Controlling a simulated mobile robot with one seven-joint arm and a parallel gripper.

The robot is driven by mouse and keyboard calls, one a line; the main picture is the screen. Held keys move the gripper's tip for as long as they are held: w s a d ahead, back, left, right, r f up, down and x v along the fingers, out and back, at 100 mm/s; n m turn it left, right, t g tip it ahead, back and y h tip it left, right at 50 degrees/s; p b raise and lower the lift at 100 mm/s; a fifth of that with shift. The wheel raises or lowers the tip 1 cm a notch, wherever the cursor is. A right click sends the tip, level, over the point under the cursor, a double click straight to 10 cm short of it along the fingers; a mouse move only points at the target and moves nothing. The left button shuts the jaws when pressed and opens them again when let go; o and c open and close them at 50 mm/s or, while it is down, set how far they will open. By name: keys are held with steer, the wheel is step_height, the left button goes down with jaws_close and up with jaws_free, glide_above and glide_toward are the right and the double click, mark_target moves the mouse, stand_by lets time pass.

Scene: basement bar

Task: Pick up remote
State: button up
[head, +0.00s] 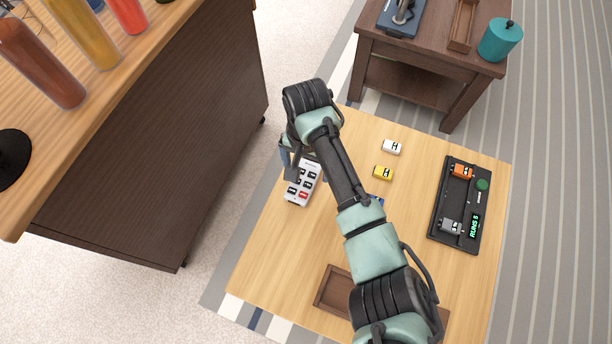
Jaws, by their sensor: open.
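The remote (304,187) is white with several dark buttons and a red one. It lies on the light wooden table (262,262), near the table's left edge. My gripper (292,168) is open and reaches down at the far end of the remote. One dark finger shows at the left side of the remote and overlaps it in the picture. My wrist hides the other finger and part of the remote's far end. I cannot tell whether the finger touches the remote.
A brown tray (328,290) is nearer. A dark cabinet (150,150) stands left, a side table (425,55) behind.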

mark_target(303, 181)
steer(key=f, duration=0.2)
steer(key=f+b, duration=0.1)
steer(key=f, duration=0.1)
steer(key=f+b, duration=0.1)
steer(key=f, duration=0.1)
steer(key=shift+a+f, duration=0.3)
steer(key=shift+a, duration=0.1)
steer(key=c, duration=1.4)
steer(key=shift+r, duration=0.1)
steer(key=shift+c, duration=0.4)
steer(key=shift+r, duration=0.1)
